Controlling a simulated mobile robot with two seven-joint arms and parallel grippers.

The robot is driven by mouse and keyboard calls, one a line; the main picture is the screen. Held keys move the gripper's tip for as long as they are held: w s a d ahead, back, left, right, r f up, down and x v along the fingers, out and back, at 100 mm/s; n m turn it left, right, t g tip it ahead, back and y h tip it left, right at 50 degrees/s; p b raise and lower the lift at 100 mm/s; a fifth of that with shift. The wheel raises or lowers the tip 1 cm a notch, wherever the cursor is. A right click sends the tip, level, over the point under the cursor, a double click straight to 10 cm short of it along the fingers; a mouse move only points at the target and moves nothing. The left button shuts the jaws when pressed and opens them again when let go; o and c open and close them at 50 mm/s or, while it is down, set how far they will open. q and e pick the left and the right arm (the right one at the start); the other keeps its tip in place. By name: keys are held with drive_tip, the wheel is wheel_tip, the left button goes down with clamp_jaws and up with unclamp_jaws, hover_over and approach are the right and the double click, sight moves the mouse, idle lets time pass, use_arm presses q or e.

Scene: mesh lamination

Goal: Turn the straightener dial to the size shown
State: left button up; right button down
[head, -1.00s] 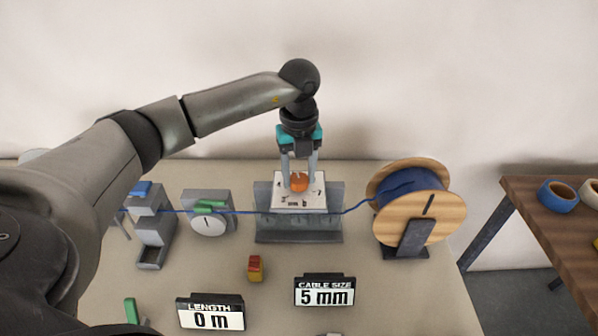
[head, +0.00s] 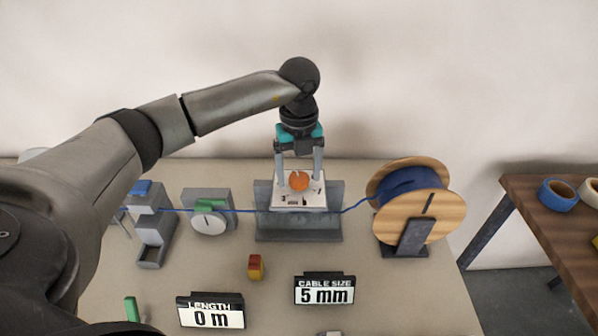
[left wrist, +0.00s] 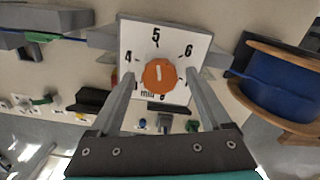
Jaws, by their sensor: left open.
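The straightener is a grey block (head: 262,228) at the back middle of the table with a white dial plate (head: 280,203). Its orange dial (head: 299,182) also shows in the left wrist view (left wrist: 158,77), where its white mark points up, close to the 5. The numbers 4, 5 and 6 are readable around it; the lower ones are partly hidden. The cable size sign (head: 325,291) reads 5 mm. My left gripper (head: 300,180) is open, its fingers spread on either side of the dial and apart from it. My right gripper is not in view.
A blue cable (head: 240,211) runs from a wooden spool (head: 446,212) past the straightener to a grey device with a round white face (head: 208,224). A length sign (head: 211,312) reads 0 m. A small red and yellow block (head: 255,267) lies in front.

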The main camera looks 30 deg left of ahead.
sight(299, 177)
use_arm(q)
wheel_tip(299, 177, up, 15)
drive_tip(key=shift+r, duration=0.15)
idle(0.4)
idle(0.4)
